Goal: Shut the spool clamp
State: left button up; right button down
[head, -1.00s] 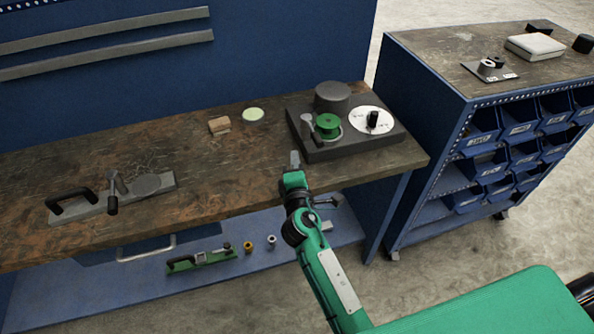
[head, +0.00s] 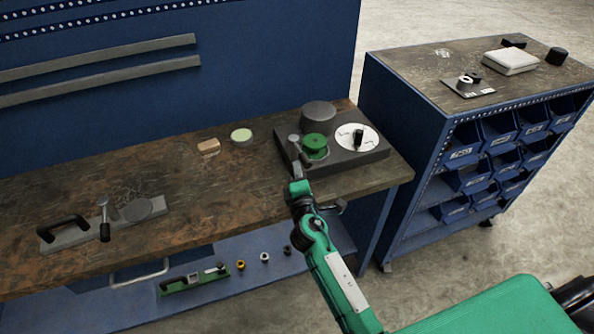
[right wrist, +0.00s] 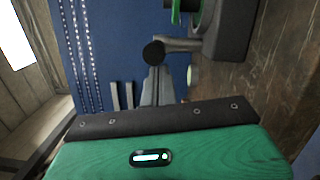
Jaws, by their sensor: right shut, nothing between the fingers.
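The spool clamp (head: 294,143) is a grey lever with a dark knob, standing beside the green spool (head: 315,142) on the dark base block (head: 348,155) at the bench's right end. In the right wrist view, the clamp's lever (right wrist: 180,44) sticks out sideways from the block and ends in a round black knob (right wrist: 153,52). The spool (right wrist: 178,10) is partly cut off at the top. My right gripper (head: 297,172) is shut and empty at the block's near-left corner. Its fingers (right wrist: 157,85) appear just behind the knob; I cannot tell whether they touch it. My left gripper is out of view.
A grey cylinder (head: 318,115) and a white dial (head: 357,137) share the block. A wooden piece (head: 208,146) and a pale green disc (head: 241,136) lie left of it. Another clamp plate (head: 75,235) is far left. A blue bin cart (head: 440,150) stands right.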

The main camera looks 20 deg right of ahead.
jog(key=shift+d+y, duration=0.3)
